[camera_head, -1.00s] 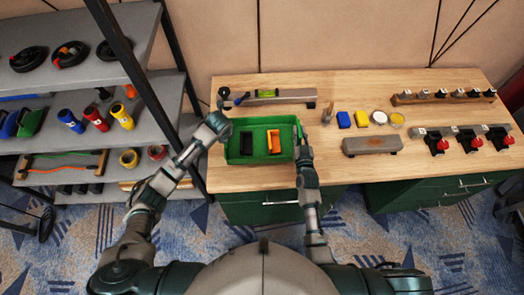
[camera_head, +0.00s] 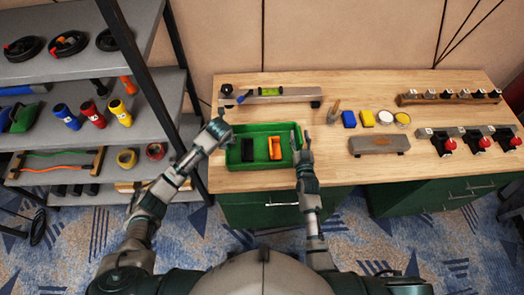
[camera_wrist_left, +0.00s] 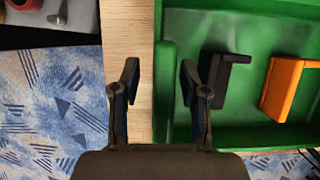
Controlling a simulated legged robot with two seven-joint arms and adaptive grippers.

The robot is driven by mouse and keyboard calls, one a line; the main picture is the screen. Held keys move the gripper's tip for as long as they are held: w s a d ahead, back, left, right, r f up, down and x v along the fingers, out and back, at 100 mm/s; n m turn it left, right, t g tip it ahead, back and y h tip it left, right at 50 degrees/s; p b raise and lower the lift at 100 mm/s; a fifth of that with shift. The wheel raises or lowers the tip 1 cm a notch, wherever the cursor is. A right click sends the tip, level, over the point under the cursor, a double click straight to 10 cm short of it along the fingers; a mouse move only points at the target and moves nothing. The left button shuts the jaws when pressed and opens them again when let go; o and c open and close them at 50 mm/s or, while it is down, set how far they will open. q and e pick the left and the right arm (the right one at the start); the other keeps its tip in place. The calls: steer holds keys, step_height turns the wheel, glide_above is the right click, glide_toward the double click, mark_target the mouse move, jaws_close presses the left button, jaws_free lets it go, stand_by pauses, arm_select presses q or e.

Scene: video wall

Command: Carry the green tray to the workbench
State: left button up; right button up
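The green tray (camera_head: 236,158) rests on the wooden workbench (camera_head: 350,173) near its front left edge. Inside it are a black piece (camera_head: 248,150) and an orange piece (camera_head: 275,146). My left gripper (camera_wrist_left: 159,80) is open at the tray's left wall, one finger outside over the wood and one inside; in the head view my arm partly hides it. My right gripper (camera_head: 301,139) is at the tray's right wall, with its fingers spread apart and empty.
A shelf rack (camera_head: 155,95) with colored cups stands close on the left. Behind the tray lies a spirit level (camera_head: 290,97). A grey block (camera_head: 379,145), small blue and yellow pieces and red-knobbed devices (camera_head: 484,143) occupy the right side of the bench.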

arm_select(q)
steer(key=shift+a+f, duration=0.1)
arm_select(e)
steer(key=shift+s+d+f+g, duration=0.1)
steer(key=shift+s+f+g, duration=0.05)
steer(key=shift+f, duration=0.4)
steer(key=shift+s+d+f+g, duration=0.1)
steer(key=shift+f+g, duration=0.05)
steer(key=shift+f, duration=0.4)
steer(key=shift+d, duration=0.1)
steer(key=shift+s+f, duration=0.1)
steer(key=shift+s, duration=0.1)
arm_select(q)
steer(key=v, duration=0.8)
steer(key=shift+f, duration=0.1)
arm_select(e)
steer(key=s, duration=0.4)
steer(key=s+r, duration=0.1)
steer(key=s, duration=0.1)
steer(key=shift+d, duration=0.25)
steer(key=shift+s+r, duration=0.25)
steer(key=shift+s, duration=0.25)
steer(key=shift+a+r, duration=0.1)
steer(key=shift+a, duration=0.05)
arm_select(q)
steer(key=shift+a, duration=0.2)
arm_select(e)
steer(key=shift+a+r, duration=0.1)
steer(key=shift+a, duration=0.1)
